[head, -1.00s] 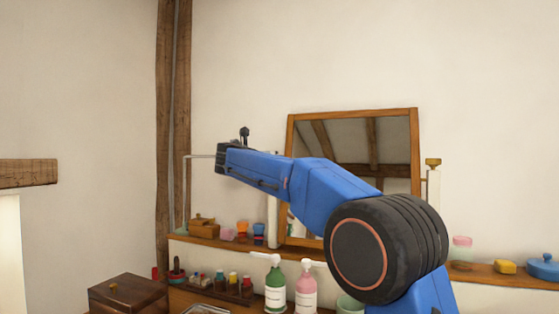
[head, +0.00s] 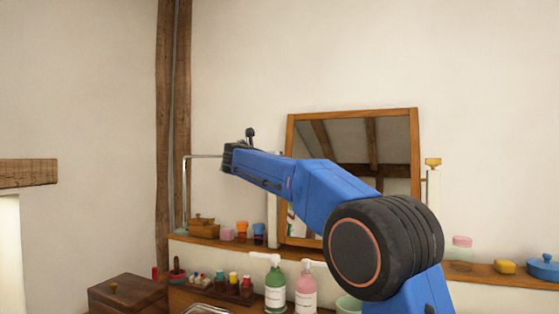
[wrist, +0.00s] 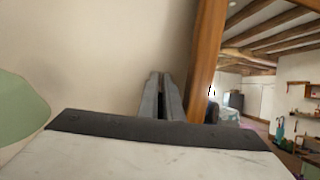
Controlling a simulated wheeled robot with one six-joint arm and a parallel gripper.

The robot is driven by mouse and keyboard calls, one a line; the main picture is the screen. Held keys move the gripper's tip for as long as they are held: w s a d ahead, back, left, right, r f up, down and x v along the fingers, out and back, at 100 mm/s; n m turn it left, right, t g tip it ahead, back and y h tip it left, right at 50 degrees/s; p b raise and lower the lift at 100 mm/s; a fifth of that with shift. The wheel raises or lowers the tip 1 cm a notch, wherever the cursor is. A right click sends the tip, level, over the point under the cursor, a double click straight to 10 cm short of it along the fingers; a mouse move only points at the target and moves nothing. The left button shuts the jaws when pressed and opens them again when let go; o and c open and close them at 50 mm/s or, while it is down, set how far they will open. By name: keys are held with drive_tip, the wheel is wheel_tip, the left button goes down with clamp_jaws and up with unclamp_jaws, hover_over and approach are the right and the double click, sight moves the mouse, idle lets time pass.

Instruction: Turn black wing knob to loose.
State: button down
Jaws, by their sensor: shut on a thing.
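My gripper (wrist: 161,78) shows in the wrist view with its two grey fingers close together, just left of the mirror's wooden frame. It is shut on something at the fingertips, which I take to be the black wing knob. The knob itself is hidden by the fingers and cannot be made out in either view. In the head view the mirror (head: 348,150) stands tilted in its wooden frame. My arm crosses in front of its left side, and the fingers are hidden there.
A thin lamp arm (head: 204,156) runs behind my wrist, and a green shade (wrist: 18,106) is at left in the wrist view. Below are a green bottle (head: 275,287), a pink bottle (head: 306,293), small jars and a wooden box (head: 128,292). The wall above is clear.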

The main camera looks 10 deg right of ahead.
drive_tip(key=shift+w+a+n+t+y, duration=0.15)
drive_tip(key=shift+a+n+t+y, duration=0.2)
drive_tip(key=shift+n+t+y, duration=0.75)
drive_tip(key=shift+w+a+n+t+y, duration=0.2)
drive_tip(key=shift+a+n+t+y, duration=0.25)
drive_tip(key=shift+n+y, duration=1.35)
drive_tip(key=shift+w+a+n+t+y, duration=0.25)
drive_tip(key=shift+n+t+y, duration=0.5)
drive_tip(key=shift+y, duration=1.45)
drive_tip(key=shift+s+a, duration=0.1)
drive_tip(key=c, duration=2.2)
unclamp_jaws()
drive_tip(key=s, duration=0.5)
drive_tip(key=s+a, duration=0.1)
drive_tip(key=s, duration=1.1)
drive_tip(key=shift+s+a, duration=0.15)
drive_tip(key=shift+a, duration=0.15)
